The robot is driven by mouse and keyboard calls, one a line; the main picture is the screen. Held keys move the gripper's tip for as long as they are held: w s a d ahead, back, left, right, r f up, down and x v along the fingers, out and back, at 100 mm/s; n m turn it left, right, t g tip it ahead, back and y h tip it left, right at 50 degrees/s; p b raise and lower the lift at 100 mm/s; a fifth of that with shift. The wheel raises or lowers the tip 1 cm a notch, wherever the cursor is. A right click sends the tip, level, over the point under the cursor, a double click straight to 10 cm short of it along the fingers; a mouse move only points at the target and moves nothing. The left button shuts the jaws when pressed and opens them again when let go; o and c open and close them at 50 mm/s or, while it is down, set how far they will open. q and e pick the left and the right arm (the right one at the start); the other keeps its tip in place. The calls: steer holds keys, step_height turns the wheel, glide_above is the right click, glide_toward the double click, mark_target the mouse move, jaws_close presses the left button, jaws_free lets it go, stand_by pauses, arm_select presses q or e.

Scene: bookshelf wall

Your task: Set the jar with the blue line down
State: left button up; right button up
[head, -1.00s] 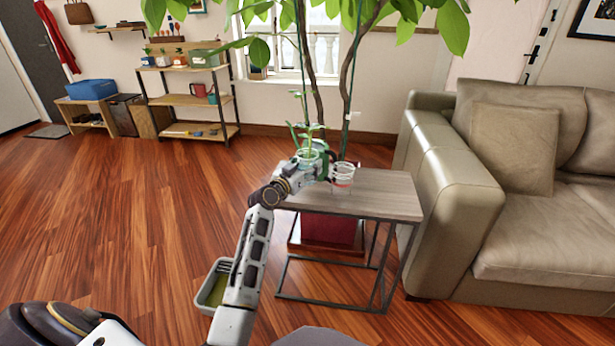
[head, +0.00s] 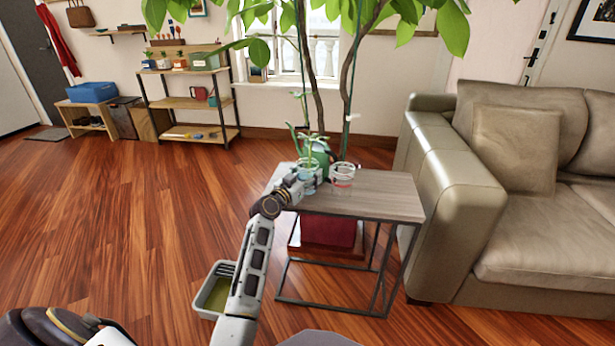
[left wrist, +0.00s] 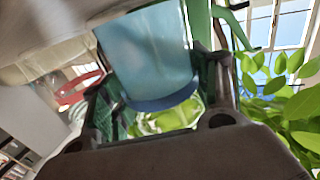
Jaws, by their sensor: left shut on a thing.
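The jar with the blue line (head: 309,173) is clear glass and holds a green cutting. It stands upright over the left part of the small side table (head: 385,196). My left gripper (head: 308,182) is shut around it. In the left wrist view the jar (left wrist: 150,55) fills the space between the fingers, its blue line (left wrist: 165,100) near them. I cannot tell whether its base touches the tabletop. A jar with a red line (head: 343,179) stands just to its right; its red ring (left wrist: 80,88) also shows in the left wrist view. My right gripper is out of view.
A green watering can (head: 317,151) stands close behind the jars. Plant stems and leaves (head: 350,60) rise behind the table. The table's right half is bare. A sofa (head: 470,190) borders the right side. A shallow tray (head: 213,292) lies on the floor.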

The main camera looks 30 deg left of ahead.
mark_target(302, 179)
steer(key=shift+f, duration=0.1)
arm_select(q)
steer(key=o, duration=1.3)
steer(key=shift+f, duration=0.1)
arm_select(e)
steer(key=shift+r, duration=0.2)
arm_select(q)
steer(key=shift+s+a, duration=0.15)
steer(key=shift+s, duration=0.95)
steer(key=shift+s+a+p, duration=0.1)
steer(key=shift+s+p, duration=0.35)
steer(key=shift+s, duration=0.55)
steer(key=shift+s+a+p, duration=0.2)
steer(key=shift+s+p, duration=0.1)
steer(key=shift+s, duration=1.35)
steer(key=shift+s+a+p, duration=0.2)
steer(key=shift+s+p, duration=0.1)
steer(key=shift+s, duration=1.9)
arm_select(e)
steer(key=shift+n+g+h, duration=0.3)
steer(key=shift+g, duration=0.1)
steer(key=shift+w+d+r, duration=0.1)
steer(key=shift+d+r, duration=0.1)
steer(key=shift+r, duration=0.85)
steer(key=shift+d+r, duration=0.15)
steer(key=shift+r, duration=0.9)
